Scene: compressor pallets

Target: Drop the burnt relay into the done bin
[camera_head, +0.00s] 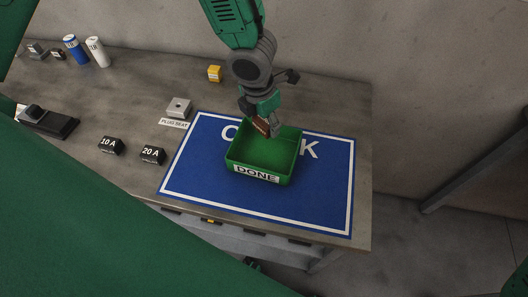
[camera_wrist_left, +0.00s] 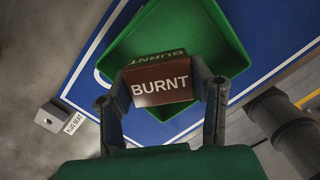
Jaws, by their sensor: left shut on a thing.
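The burnt relay (camera_wrist_left: 160,85) is a brown block with the word BURNT in white. My left gripper (camera_head: 264,122) is shut on it, with one finger on each side in the left wrist view (camera_wrist_left: 163,90). In the head view the relay (camera_head: 262,126) shows as a small brown piece at the fingertips, over the left back part of the done bin. The done bin (camera_head: 256,174) is a green open box labelled DONE, and its visible floor is empty. In the left wrist view the bin (camera_wrist_left: 222,35) lies behind the relay. My right gripper is not in view.
The bin stands on a blue mat (camera_head: 205,165) with a white border. To its left are a plug seat (camera_head: 178,107), black 10 A (camera_head: 111,145) and 20 A (camera_head: 152,155) blocks, and a yellow block (camera_head: 214,73). Two cylinders (camera_head: 86,51) stand at the back left.

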